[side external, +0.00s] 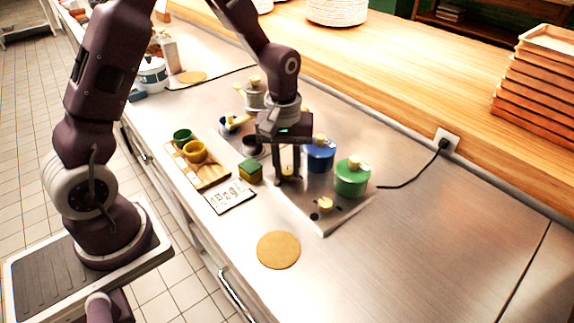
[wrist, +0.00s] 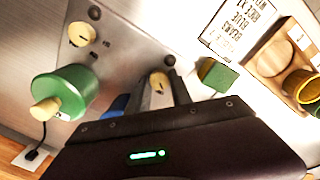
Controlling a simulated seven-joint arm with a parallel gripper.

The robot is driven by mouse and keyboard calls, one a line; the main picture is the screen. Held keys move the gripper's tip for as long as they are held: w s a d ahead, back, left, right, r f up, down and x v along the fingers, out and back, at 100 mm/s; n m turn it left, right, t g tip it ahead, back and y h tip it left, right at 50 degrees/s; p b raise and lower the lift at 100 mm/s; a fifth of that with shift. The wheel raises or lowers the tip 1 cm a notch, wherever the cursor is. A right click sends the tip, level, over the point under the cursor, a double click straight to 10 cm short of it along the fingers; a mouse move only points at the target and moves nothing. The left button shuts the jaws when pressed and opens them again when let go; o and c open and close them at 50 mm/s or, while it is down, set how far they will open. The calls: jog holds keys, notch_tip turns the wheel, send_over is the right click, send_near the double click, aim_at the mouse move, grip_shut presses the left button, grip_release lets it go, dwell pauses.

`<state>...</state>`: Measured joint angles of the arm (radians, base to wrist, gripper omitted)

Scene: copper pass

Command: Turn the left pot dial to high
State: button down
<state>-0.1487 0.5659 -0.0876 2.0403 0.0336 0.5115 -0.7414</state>
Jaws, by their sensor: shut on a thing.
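A metal hob plate (side external: 325,226) carries a blue pot (side external: 319,158) and, to its right, a green pot (side external: 353,180), both with cream lid knobs. My gripper (side external: 287,178) points down at the plate in front of the blue pot. Its fingers (wrist: 163,88) are shut on a cream dial (wrist: 158,80), which is partly hidden between them. A second cream dial (side external: 325,204) stands free in front of the green pot; it also shows in the wrist view (wrist: 82,34). The blue pot is mostly hidden behind my gripper in the wrist view.
Left of my gripper are a green-and-yellow block (side external: 250,173), a lettered card (side external: 231,197) and a wooden tray (side external: 213,184) with green and yellow cups. A round tan mat (side external: 278,250) lies in front. A black cord (side external: 412,180) runs to a wall socket. The right counter is clear.

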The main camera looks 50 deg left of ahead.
jog(key=m, duration=0.4)
jog(key=shift+w+m, duration=0.1)
jog(key=shift+m, duration=0.2)
jog(key=m, duration=0.3)
jog(key=shift+m, duration=0.3)
jog(key=m, duration=0.4)
jog(key=shift+d+m, duration=0.1)
jog(key=shift+m, duration=2)
jog(key=c, duration=1.1)
grip_release()
jog(key=shift+c, duration=0.2)
